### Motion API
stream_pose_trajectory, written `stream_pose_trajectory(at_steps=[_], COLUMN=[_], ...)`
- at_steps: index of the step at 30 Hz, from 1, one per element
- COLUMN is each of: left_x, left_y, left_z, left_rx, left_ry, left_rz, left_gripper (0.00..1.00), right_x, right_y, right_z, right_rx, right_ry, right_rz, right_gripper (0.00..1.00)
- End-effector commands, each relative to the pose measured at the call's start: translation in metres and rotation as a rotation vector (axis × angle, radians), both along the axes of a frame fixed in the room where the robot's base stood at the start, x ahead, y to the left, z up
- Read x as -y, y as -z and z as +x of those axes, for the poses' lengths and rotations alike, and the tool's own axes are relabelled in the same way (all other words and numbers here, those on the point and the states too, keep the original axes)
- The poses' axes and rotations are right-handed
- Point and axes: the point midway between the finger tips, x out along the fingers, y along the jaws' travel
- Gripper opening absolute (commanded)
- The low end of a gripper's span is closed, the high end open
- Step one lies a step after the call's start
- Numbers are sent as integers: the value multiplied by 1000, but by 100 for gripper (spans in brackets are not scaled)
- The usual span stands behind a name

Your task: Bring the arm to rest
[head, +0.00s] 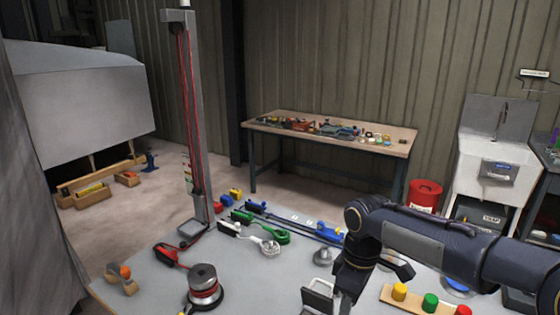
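My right arm (440,240) comes in from the right, dark with a grey panel, over the front right of the grey worktable (140,270). Its wrist bends down. My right gripper (320,296) hangs at the bottom edge of the view, partly cut off. I cannot tell whether its fingers are apart or closed, or whether it touches the table. My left arm and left gripper are not in view.
On the worktable are a black-and-red round tool (204,285), a red-handled tool (172,256), a green-handled tool (265,230) and a holder with coloured caps (385,293). A post (194,120) rises at its back left. A bench (262,124) and sink (492,165) stand behind.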

Motion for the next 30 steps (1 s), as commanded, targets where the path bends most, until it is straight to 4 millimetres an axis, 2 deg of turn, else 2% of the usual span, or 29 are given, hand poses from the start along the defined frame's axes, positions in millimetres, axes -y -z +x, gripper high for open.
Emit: stream_pose_trajectory(at_steps=[5, 11, 14, 17, 21, 24, 27, 30], left_x=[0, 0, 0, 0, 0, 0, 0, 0], left_y=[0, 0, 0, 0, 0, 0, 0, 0], left_z=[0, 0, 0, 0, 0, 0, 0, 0], left_rx=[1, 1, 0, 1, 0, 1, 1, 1], left_ry=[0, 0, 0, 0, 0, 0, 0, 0], left_rz=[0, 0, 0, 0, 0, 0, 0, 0], left_gripper=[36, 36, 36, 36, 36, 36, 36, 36], right_x=[14, 34, 45, 58, 69, 70, 68, 65], right_y=[-11, -24, -29, -31, -25, -16, -5, 2], right_z=[-17, -49, -72, -104, -154, -183, -203, -214], right_rx=[30, 78, 110, 148, 206, 237, 256, 267], right_ry=[81, 231, 335, 479, 727, 884, 1004, 1079], right_rz=[18, 59, 92, 142, 250, 330, 400, 448], right_gripper=[32, 32, 32, 32, 32, 32, 32, 32])
